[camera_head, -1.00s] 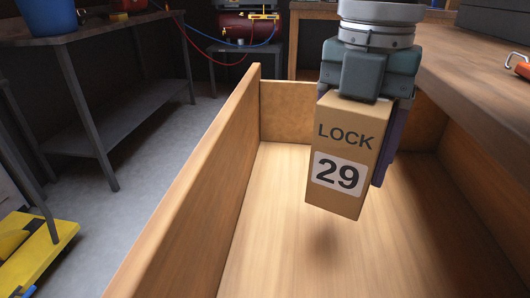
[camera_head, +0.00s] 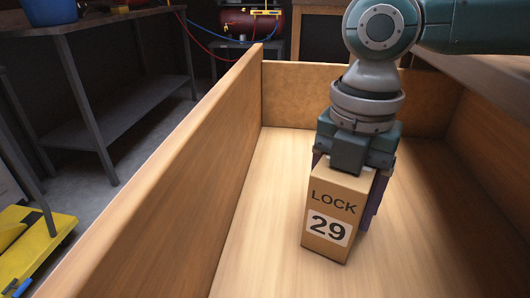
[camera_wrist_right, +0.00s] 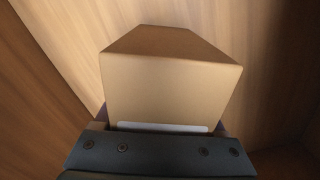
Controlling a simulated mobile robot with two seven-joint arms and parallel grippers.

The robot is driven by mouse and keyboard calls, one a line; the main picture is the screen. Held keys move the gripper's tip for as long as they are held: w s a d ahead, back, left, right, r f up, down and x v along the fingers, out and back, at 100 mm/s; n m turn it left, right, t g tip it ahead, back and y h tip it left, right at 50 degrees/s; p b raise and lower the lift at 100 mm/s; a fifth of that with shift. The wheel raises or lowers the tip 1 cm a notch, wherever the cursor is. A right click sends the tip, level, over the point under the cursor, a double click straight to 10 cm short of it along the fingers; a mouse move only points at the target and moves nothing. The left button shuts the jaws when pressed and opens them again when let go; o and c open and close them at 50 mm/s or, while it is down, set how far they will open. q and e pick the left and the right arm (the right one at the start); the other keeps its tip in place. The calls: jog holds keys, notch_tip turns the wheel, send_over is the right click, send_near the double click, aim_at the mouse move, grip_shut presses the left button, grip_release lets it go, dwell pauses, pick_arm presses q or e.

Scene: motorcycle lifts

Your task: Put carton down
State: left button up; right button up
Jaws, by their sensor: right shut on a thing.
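The carton (camera_head: 325,237) is a brown box marked "LOCK 29", held upright inside an open wooden drawer (camera_head: 255,200). My right gripper (camera_head: 345,180) comes from above and is shut on the carton. The carton's base is at or very near the drawer floor; I cannot tell if it touches. In the right wrist view the carton (camera_wrist_right: 170,80) fills the middle, in front of my gripper (camera_wrist_right: 160,135). My left gripper is not in view.
The drawer floor around the carton is bare. The drawer's left wall (camera_head: 170,170) and back wall (camera_head: 340,92) enclose it. A workbench (camera_head: 470,75) is at the right. A metal table (camera_head: 120,95) and a yellow object (camera_head: 35,240) stand left, outside the drawer.

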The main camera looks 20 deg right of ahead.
jog(key=shift+f, duration=0.1)
jog(key=o, duration=1.6)
jog(key=shift+c, duration=0.2)
notch_tip(320, 180, up, 12)
jog(key=p, duration=0.4)
